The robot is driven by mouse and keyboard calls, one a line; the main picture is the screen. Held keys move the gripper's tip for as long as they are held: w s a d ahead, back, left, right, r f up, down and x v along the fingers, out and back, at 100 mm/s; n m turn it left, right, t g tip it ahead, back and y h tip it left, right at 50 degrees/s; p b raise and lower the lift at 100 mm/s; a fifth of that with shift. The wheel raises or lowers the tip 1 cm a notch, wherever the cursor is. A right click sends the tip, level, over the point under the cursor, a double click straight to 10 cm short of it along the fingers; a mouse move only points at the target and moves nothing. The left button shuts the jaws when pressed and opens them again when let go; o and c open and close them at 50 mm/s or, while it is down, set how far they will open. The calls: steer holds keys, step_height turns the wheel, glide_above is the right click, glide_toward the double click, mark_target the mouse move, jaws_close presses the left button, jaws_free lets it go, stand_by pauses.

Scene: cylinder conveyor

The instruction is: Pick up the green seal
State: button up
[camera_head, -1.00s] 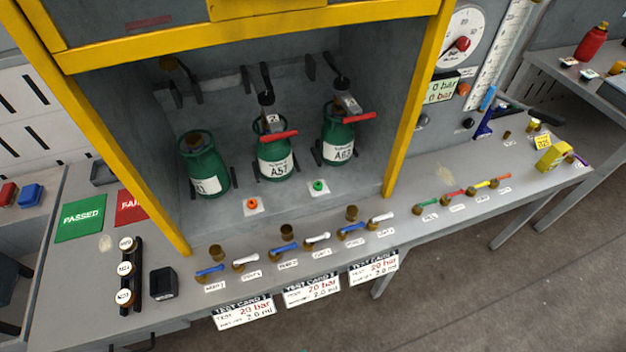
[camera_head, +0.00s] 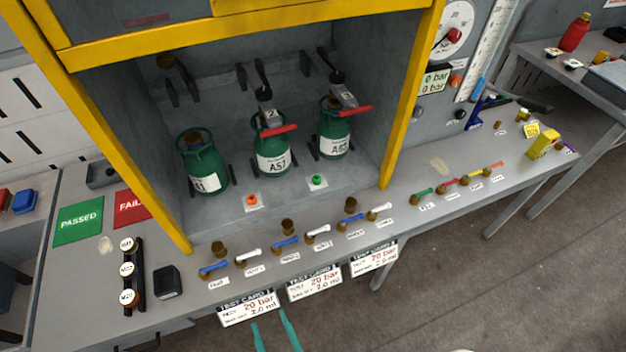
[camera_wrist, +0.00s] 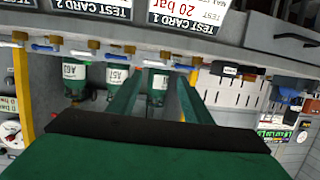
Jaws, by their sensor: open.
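The green seal (camera_head: 317,180) is a small green piece on a white card on the floor of the yellow-framed cabinet. It sits in front of the gap between the middle and right green cylinders. An orange seal (camera_head: 252,200) lies on a similar card to its left. My gripper (camera_head: 270,318) shows at the bottom of the head view as two teal fingers, open and with nothing seen between them. It is in front of the bench edge, below the test cards, well apart from the green seal. In the wrist view its fingers (camera_wrist: 160,78) are spread; I cannot make out the green seal there.
Green cylinders (camera_head: 273,156) with red levers stand behind the seals. A row of brass valves with blue and white handles (camera_head: 286,240) lines the bench front. Test cards (camera_head: 313,283) hang at its edge. Yellow cabinet posts (camera_head: 407,110) flank the opening.

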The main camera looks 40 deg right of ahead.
steer(key=w+d+m+h, duration=0.2)
steer(key=w+d+h, duration=0.1)
steer(key=w+d, duration=0.7)
steer(key=m+g+h, duration=0.3)
glide_toward(317, 179)
steer(key=shift+x, duration=3.8)
steer(key=shift+a, duration=0.1)
steer(key=shift+c, duration=0.3)
steer(key=c, duration=1.1)
